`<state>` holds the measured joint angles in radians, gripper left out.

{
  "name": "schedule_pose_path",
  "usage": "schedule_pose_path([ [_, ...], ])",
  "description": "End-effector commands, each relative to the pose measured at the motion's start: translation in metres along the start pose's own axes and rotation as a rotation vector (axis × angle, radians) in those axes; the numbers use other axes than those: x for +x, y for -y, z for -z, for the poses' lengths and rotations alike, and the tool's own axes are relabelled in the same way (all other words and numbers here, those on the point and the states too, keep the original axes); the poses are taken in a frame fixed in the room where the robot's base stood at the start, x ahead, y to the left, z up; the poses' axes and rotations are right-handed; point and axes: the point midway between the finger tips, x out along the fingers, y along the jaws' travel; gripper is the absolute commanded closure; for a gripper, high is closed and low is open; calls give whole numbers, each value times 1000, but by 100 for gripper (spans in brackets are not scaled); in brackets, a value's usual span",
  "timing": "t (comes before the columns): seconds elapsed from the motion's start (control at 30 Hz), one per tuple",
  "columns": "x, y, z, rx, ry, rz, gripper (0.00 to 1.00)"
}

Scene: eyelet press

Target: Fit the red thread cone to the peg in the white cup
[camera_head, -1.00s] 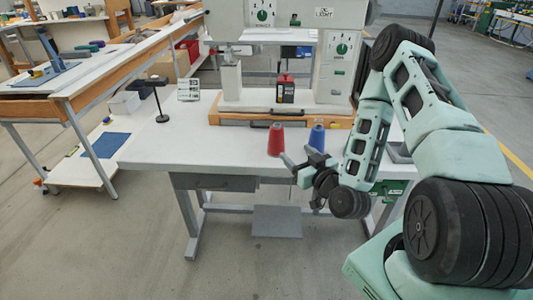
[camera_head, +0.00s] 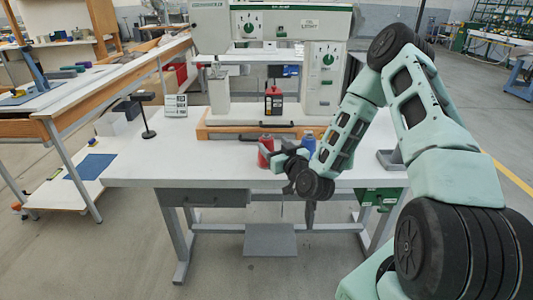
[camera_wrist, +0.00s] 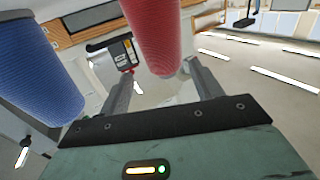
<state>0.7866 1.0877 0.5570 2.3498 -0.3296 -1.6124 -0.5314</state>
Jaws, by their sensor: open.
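The red thread cone (camera_head: 265,151) stands near the front edge of the white table, partly hidden by my gripper in the head view. My gripper (camera_head: 279,158) is just in front and to the right of it. In the wrist view the red cone (camera_wrist: 160,30) shows between the two fingers of my open gripper (camera_wrist: 158,78), with gaps at its sides. It does not look clamped. I cannot make out the white cup or its peg in either view.
A blue thread cone (camera_head: 308,140) stands right of the red one; it fills the left of the wrist view (camera_wrist: 35,65). Behind are a red-and-black bottle (camera_head: 273,103) and the press (camera_head: 325,80).

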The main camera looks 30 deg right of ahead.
Motion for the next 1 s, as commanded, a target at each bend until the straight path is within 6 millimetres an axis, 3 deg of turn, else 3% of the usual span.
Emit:
schedule_pose_path([
  [0.23,18,2,0,0,-1,0,35],
  [0.5,54,7,-2,0,-1,0,35],
  [0.8,60,7,-3,-1,1,1,35],
  [0.83,60,7,-3,-1,1,1,38],
  [1.0,60,7,-3,-1,1,1,85],
])
